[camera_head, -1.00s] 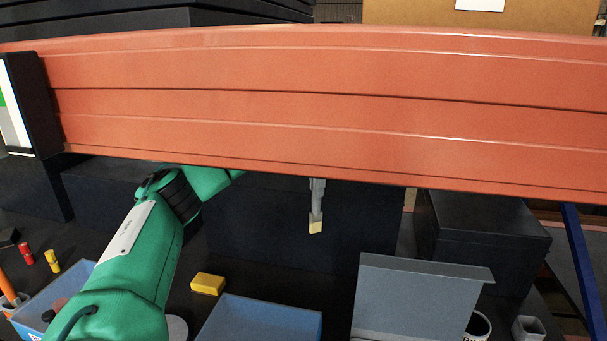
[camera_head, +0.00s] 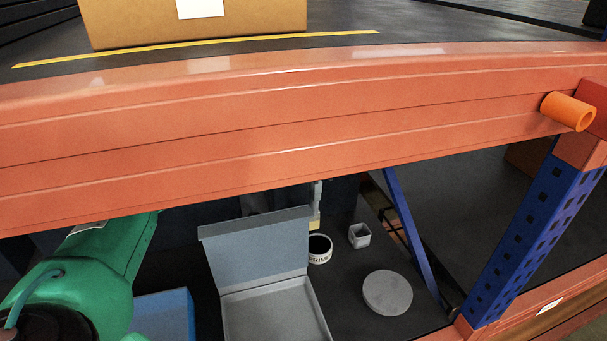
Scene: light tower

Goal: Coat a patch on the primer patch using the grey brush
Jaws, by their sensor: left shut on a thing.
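The grey brush (camera_head: 317,203) hangs tip down below the orange beam, its pale bristles just above or beside a white pot (camera_head: 320,248) with dark contents; I cannot tell whether they touch. My left arm (camera_head: 92,262) comes in green from the lower left and passes behind the beam. The beam hides most of my left gripper, which is shut on the brush's upper part. I cannot pick out the primer patch. My right gripper is not in view.
The orange beam (camera_head: 300,135) crosses the whole view in front of the work area. An open grey box (camera_head: 262,243) stands left of the pot. A small grey square cup (camera_head: 359,235) and a round grey disc (camera_head: 387,292) are to its right. A blue post (camera_head: 540,230) stands at right.

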